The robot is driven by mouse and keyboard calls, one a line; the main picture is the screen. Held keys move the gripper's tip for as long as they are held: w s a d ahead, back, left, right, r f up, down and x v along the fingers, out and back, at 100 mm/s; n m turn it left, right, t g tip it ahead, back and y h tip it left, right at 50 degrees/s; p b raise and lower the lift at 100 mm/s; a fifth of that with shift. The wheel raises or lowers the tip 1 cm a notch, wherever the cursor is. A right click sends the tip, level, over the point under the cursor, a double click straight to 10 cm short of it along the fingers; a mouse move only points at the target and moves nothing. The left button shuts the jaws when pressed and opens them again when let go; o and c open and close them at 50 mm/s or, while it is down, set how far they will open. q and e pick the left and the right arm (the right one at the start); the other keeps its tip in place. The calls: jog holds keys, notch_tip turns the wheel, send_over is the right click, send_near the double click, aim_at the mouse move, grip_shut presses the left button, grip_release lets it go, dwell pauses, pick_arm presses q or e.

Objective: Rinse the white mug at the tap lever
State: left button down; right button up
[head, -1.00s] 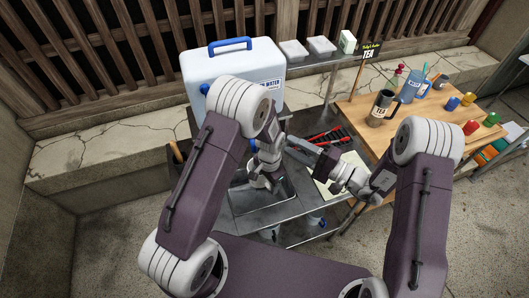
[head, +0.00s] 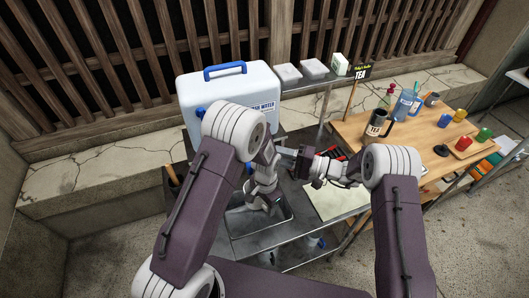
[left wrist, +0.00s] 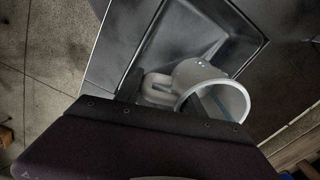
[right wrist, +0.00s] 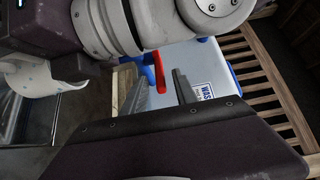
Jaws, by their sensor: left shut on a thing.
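The white mug (left wrist: 190,78) shows in the left wrist view over the dark sink, tilted with its open rim to the lower right. My left gripper (left wrist: 132,88) is shut on it at the handle side. It also shows at the left edge of the right wrist view (right wrist: 30,78). In the head view my left gripper (head: 262,197) is over the sink; the mug is hard to make out there. The red tap lever (right wrist: 158,72) shows in the right wrist view. My right gripper (right wrist: 158,92) is open, its fingers apart, with the lever beyond the gap.
The white wash-water container (head: 228,90) stands behind the sink (head: 287,217). My left arm hides its tap in the head view. A wooden table (head: 415,145) at the right holds a dark tea mug (head: 377,125), bottles and coloured items. A pale board (head: 340,200) lies right of the sink.

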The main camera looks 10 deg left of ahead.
jog(key=shift+w+a, duration=0.1)
jog(key=shift+a, duration=1.2)
grip_shut()
dwell(0.5)
